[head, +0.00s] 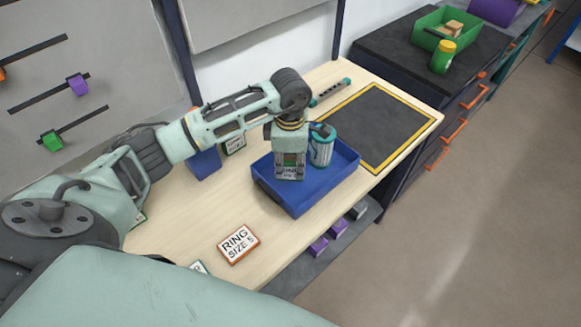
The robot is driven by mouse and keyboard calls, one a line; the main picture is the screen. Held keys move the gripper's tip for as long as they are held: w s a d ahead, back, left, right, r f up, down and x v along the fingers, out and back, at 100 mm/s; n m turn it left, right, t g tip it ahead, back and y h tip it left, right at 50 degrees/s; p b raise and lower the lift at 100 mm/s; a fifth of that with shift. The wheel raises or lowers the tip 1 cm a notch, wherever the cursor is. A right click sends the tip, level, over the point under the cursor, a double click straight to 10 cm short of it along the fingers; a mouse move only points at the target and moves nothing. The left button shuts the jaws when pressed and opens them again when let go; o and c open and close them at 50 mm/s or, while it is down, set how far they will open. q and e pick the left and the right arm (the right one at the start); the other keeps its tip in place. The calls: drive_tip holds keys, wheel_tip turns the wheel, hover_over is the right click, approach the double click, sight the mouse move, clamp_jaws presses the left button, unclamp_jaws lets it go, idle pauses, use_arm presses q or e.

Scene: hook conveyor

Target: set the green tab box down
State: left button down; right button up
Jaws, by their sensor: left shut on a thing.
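My left gripper (289,146) comes in from the left and points down over the blue tray (304,204). It is shut on a small box (289,173) with a green part and a printed label, which looks like the green tab box. The fingers hide much of the box. It is at the tray, left of a teal and white can (321,150); I cannot tell whether it touches the tray floor. My right gripper is not in view.
A black mat with a yellow border (380,125) lies clear at the right of the table. A teal and black tool (330,92) lies behind the tray. A "RING SIZE 5" sign (238,243) lies in front.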

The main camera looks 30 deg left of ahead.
sight(290, 172)
use_arm(q)
wheel_tip(290, 172, down, 2)
drive_tip(key=shift+f+p, duration=0.2)
drive_tip(key=shift+p, duration=0.25)
drive_tip(key=shift+f, duration=0.25)
drive_tip(key=shift+f, duration=0.1)
drive_tip(key=shift+f, duration=0.15)
drive_tip(key=c, duration=1.6)
unclamp_jaws()
drive_tip(key=shift+o, duration=0.7)
